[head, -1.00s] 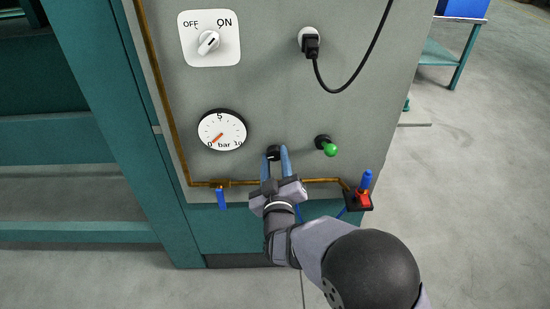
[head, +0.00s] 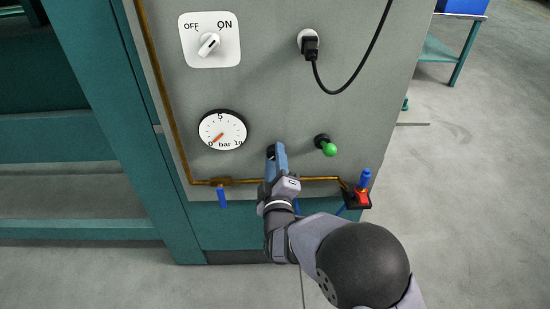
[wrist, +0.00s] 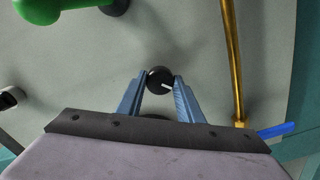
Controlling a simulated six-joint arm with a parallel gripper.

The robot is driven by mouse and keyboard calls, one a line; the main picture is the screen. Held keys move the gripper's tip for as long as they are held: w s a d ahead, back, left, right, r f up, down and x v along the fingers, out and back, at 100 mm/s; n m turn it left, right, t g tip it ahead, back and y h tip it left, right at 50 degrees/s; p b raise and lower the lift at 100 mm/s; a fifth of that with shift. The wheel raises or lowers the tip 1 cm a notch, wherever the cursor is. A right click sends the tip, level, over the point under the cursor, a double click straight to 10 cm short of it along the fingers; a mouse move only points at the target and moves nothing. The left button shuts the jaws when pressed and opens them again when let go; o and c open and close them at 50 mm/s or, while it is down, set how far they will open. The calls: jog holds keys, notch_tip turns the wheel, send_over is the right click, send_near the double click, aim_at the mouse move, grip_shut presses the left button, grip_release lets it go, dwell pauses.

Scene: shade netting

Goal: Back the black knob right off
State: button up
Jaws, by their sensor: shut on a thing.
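The black knob (wrist: 159,79) is on the grey panel, between the gauge and the green-tipped lever. In the head view my gripper (head: 275,152) is seen nearly edge-on, and the fingers hide most of the knob.
A pressure gauge (head: 222,130) reads near 0 bar. A green-tipped lever (head: 329,148) sticks out close on the right. A rotary switch (head: 209,44), plugged cable (head: 310,44), brass pipe (head: 310,180), blue-handled valve (head: 222,197) and red-and-blue fitting (head: 363,192) surround it.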

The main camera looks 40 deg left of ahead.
jog(key=shift+f, duration=0.1)
jog(key=o, duration=1.1)
jog(key=shift+c, duration=0.2)
jog(key=shift+s, duration=0.1)
jog(key=v, duration=0.7)
jog(key=shift+b, duration=0.4)
jog(key=shift+d, duration=0.15)
